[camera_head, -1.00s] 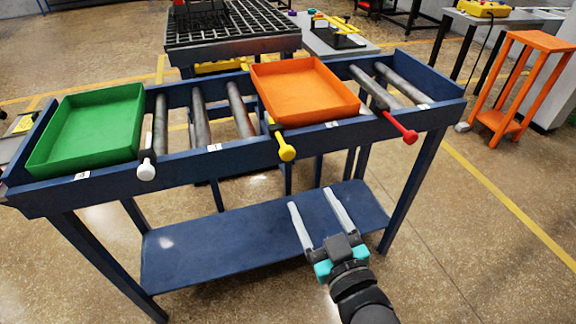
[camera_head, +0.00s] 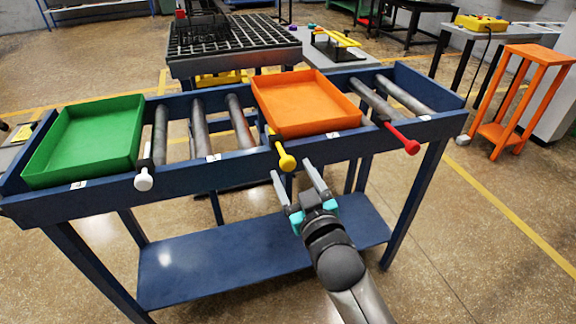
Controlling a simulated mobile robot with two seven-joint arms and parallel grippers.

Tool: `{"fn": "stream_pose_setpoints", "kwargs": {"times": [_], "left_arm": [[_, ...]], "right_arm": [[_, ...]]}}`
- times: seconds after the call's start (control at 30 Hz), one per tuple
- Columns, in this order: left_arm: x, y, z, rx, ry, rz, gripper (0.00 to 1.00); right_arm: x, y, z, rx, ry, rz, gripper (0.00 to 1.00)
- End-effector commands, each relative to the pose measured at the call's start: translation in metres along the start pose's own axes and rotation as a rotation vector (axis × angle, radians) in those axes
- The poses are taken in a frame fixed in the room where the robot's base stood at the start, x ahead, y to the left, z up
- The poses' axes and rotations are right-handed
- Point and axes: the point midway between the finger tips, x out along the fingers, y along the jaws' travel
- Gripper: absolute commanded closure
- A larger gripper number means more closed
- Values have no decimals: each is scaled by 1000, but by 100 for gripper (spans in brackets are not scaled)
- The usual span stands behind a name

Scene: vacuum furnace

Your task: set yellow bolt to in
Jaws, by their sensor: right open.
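The yellow bolt (camera_head: 286,161) sticks out of the front rail of the blue roller table (camera_head: 225,168), its round knob toward me, just below the orange tray. My right gripper (camera_head: 291,168) is open and empty, its two pale fingers pointing up toward the rail. The fingertips are close to the yellow knob, one on each side of it in the picture and a little below it. I cannot tell whether they touch it. My left gripper is not in view.
A white bolt (camera_head: 144,179) and a red bolt (camera_head: 402,140) also stick out of the front rail. A green tray (camera_head: 85,140) and an orange tray (camera_head: 303,103) lie on the rollers. The lower blue shelf (camera_head: 220,273) is empty. An orange stand (camera_head: 515,100) is at the right.

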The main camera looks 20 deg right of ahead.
Motion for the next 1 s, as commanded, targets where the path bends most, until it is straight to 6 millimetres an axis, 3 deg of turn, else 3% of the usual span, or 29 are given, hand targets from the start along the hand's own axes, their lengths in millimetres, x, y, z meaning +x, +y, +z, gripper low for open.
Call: {"fn": "stream_pose_setpoints", "kwargs": {"times": [0.3,0.7,1.0], "left_arm": [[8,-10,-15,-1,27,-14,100],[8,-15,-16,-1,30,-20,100],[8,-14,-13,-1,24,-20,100]], "right_arm": [[32,0,0,0,1,0,28],[37,0,0,0,0,0,28],[37,0,0,0,0,0,60]]}}
